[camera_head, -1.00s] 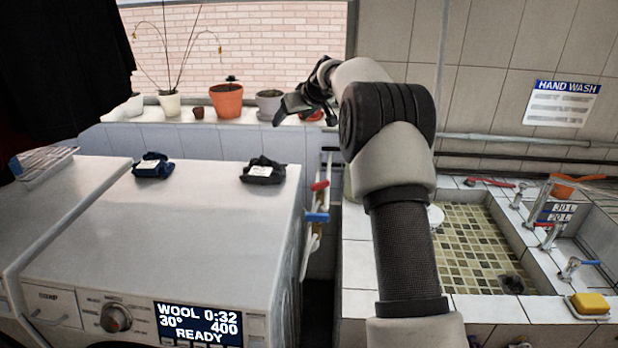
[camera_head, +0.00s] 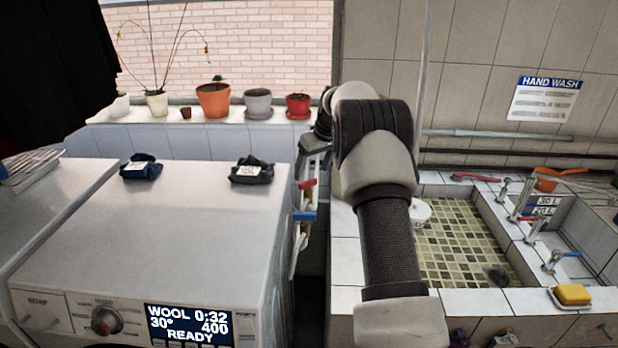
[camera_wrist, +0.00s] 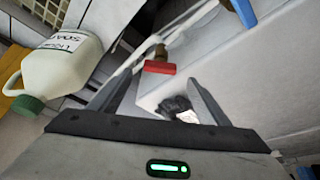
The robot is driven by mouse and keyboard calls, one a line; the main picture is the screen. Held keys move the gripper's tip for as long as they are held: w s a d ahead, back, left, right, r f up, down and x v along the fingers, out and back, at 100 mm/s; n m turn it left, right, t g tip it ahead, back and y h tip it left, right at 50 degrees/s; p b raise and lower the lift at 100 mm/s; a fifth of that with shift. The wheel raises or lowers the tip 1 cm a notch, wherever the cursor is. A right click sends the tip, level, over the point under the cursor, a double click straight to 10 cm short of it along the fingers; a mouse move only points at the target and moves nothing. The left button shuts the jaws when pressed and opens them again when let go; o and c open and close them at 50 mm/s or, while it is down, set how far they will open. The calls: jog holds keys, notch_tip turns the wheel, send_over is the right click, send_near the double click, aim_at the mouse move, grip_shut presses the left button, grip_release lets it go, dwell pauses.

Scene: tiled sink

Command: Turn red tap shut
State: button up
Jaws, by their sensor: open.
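A red tap handle (camera_head: 307,184) is on the pipework just right of the washing machine, above a blue tap handle (camera_head: 304,216). In the wrist view the red handle (camera_wrist: 160,68) lies crosswise on a brass body, in the gap just beyond my fingertips. I see no contact. My gripper (camera_wrist: 160,88) is open and empty there. In the head view my gripper (camera_head: 314,144) is mostly hidden by my arm, above and behind the red handle. The blue handle (camera_wrist: 243,12) is at the top of the wrist view.
The washing machine (camera_head: 170,230) bears dark folded bundles, one (camera_head: 251,170) near the taps. A white soap jug (camera_wrist: 62,72) with a green cap is left in the wrist view. The tiled sink (camera_head: 345,250) at right has another red tap (camera_head: 528,219). Pots line the window sill.

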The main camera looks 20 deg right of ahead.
aim_at(308, 181)
jog(key=shift+p+x, duration=0.3)
jog(key=shift+x, duration=2.45)
jog(key=c, duration=1.1)
jog(key=shift+o, duration=0.2)
jog(key=m+h+b, duration=0.1)
jog(key=m, duration=0.1)
jog(key=shift+a+m, duration=0.15)
jog(key=shift+m, duration=0.25)
jog(key=shift+a+m+h, duration=0.1)
jog(key=shift+m+h, duration=0.8)
jog(key=shift+m, duration=1.3)
